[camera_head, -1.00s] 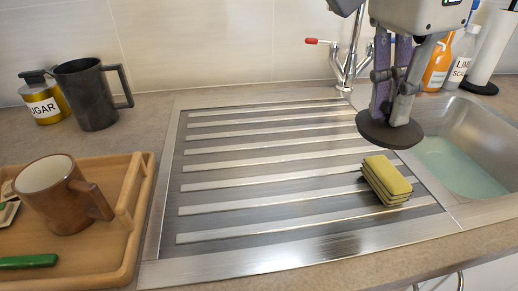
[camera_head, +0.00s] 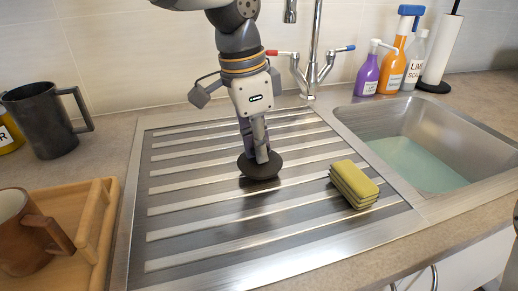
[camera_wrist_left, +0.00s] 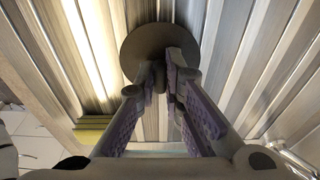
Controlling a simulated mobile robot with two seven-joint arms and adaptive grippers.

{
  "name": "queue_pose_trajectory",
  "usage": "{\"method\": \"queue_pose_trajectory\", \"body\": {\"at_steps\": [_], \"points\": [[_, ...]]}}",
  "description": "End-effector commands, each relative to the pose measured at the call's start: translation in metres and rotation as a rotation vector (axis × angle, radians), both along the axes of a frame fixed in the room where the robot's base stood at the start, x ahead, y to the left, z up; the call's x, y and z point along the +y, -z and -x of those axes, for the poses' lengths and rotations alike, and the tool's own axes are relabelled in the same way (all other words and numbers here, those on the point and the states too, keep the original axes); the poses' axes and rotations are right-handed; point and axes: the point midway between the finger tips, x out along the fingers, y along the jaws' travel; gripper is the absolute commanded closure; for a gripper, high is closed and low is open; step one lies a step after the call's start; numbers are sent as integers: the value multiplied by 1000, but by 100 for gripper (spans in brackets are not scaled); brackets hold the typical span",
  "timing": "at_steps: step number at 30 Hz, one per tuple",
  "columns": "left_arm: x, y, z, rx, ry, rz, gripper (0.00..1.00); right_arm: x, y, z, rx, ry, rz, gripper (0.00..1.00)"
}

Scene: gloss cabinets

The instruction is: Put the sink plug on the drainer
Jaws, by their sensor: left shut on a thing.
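The sink plug (camera_head: 260,167) is a dark round disc, low over the ridged steel drainer (camera_head: 165,250). My left gripper (camera_head: 258,153) points down and is shut on the plug's upper part. In the left wrist view the plug (camera_wrist_left: 145,42) shows as a dark disc beyond the gripper fingers (camera_wrist_left: 162,78), with the drainer's ridges behind it. I cannot tell whether the plug touches the drainer.
A stack of yellow sponges (camera_head: 355,183) sits on the drainer's right side. The sink (camera_head: 440,130) with water is to the right, the tap (camera_head: 311,75) behind. A wooden tray (camera_head: 90,235) with a brown mug (camera_head: 25,235) and a dark jug (camera_head: 45,125) are left.

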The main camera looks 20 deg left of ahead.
Motion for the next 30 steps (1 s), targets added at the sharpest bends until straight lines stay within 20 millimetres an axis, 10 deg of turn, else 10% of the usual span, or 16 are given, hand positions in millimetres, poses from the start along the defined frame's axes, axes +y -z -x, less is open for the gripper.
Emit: {"method": "queue_pose_trajectory", "body": {"at_steps": [13, 16, 24, 30], "points": [[0, 13, 0, -2, -1, 0, 100, 0, -1, -1, -3, 0, 0, 60], [0, 13, 0, -1, -1, 0, 71, 0, 0, 0, -1, 0, 0, 60], [0, 13, 0, -1, -1, 0, 71, 0, 0, 0, 0, 0, 0, 60], [3, -23, 2, -10, -2, 1, 71, 0, -3, -3, -12, 0, 0, 60]]}}
